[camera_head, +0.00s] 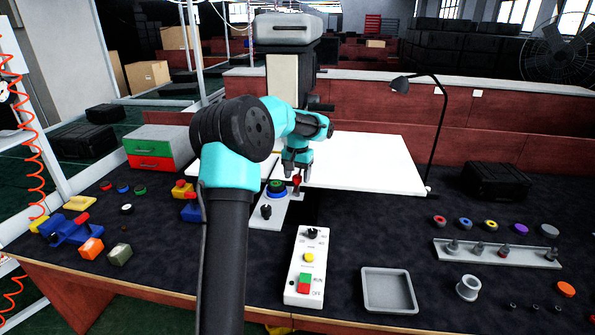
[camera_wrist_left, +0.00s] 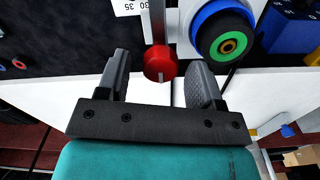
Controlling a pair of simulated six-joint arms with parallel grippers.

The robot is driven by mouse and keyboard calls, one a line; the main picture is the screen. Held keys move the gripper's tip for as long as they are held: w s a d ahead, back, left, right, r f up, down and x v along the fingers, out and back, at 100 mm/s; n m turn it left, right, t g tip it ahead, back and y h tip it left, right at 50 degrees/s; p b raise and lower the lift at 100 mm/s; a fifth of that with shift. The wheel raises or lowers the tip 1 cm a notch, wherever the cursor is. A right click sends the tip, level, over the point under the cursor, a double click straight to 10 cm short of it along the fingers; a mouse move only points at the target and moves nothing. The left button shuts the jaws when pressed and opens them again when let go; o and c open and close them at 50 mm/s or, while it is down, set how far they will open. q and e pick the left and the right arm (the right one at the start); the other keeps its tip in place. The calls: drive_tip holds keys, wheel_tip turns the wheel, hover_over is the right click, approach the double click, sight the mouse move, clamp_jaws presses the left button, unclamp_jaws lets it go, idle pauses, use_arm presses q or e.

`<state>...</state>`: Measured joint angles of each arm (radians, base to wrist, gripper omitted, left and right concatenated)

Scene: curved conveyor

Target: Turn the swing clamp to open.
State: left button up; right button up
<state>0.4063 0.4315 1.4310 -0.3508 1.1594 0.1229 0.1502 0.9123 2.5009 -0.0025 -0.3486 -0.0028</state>
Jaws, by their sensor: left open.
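A metal lever with a red knob (camera_head: 297,179), which looks like the swing clamp handle, stands on a pale plate (camera_head: 264,222) near the middle of the table. It also shows in the wrist view as a red round knob (camera_wrist_left: 160,64) on a grey bar. My left gripper (camera_head: 297,170) is above the plate, pointing down at the knob. In the wrist view its two fingers (camera_wrist_left: 158,75) are spread, with the knob showing between them and a gap on each side. Whether the fingertips reach down around the knob is unclear. My right gripper is not in view.
A blue, green and black round part (camera_head: 277,188) stands close left of the knob. A black knob (camera_head: 266,211) is on the same plate. A button box (camera_head: 306,265), an empty grey tray (camera_head: 388,290) and a lamp (camera_head: 436,130) stand to the right. A white board (camera_head: 370,160) lies behind.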

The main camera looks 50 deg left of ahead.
sight(298, 176)
use_arm(q)
drive_tip(key=shift+r, duration=0.15)
wheel_tip(298, 176, up, 17)
idle(0.5)
drive_tip(key=shift+r, duration=0.1)
